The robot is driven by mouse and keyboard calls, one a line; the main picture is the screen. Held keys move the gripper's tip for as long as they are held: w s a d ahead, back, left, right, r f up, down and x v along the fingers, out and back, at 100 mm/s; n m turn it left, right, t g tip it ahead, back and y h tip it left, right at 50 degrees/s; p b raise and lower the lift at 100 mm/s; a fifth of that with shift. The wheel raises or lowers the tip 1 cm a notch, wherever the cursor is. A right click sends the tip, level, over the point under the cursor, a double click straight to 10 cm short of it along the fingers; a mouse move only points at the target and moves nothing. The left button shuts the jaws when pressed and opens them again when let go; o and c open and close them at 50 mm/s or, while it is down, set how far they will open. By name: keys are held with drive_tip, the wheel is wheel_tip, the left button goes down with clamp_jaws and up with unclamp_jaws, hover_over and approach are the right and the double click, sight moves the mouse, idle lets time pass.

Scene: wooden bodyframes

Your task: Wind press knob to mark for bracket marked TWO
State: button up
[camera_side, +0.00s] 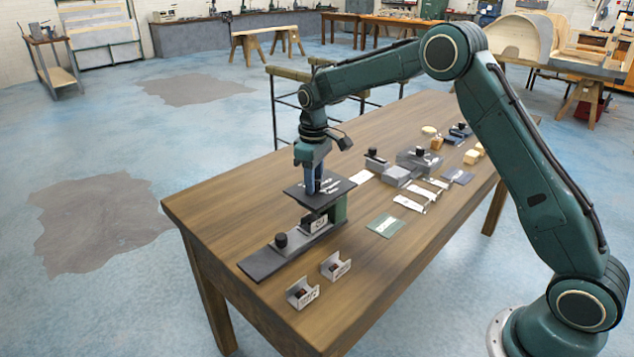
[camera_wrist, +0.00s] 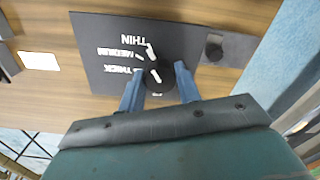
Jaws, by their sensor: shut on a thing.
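The press (camera_side: 338,212) stands on a dark base near the table's front left end. Its dark top plate (camera_side: 335,188) reads THIN, MEDIUM and THICK in the wrist view (camera_wrist: 95,30), with short white marks beside the words. The black press knob (camera_wrist: 160,62) sits on that plate, with white strokes on and near it; which stroke is its pointer is hard to tell. My gripper (camera_side: 313,188) points down at the plate, its blue fingers (camera_wrist: 158,88) shut on the knob. Two grey brackets (camera_side: 302,292) (camera_side: 335,266) stand in front, their markings unreadable. A white-labelled piece (camera_side: 318,222) sits under the plate.
A black-knobbed block (camera_side: 281,241) stands on the base's front end. A green card (camera_side: 385,225), white-topped pieces (camera_side: 410,203) and grey blocks with black knobs (camera_side: 418,160) lie to the right. The table's left side is clear.

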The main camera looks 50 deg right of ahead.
drive_tip(key=shift+m, duration=0.3)
drive_tip(key=o, duration=1)
drive_tip(key=shift+c, duration=0.2)
drive_tip(key=shift+r, duration=0.1)
wheel_tip(320, 180, up, 14)
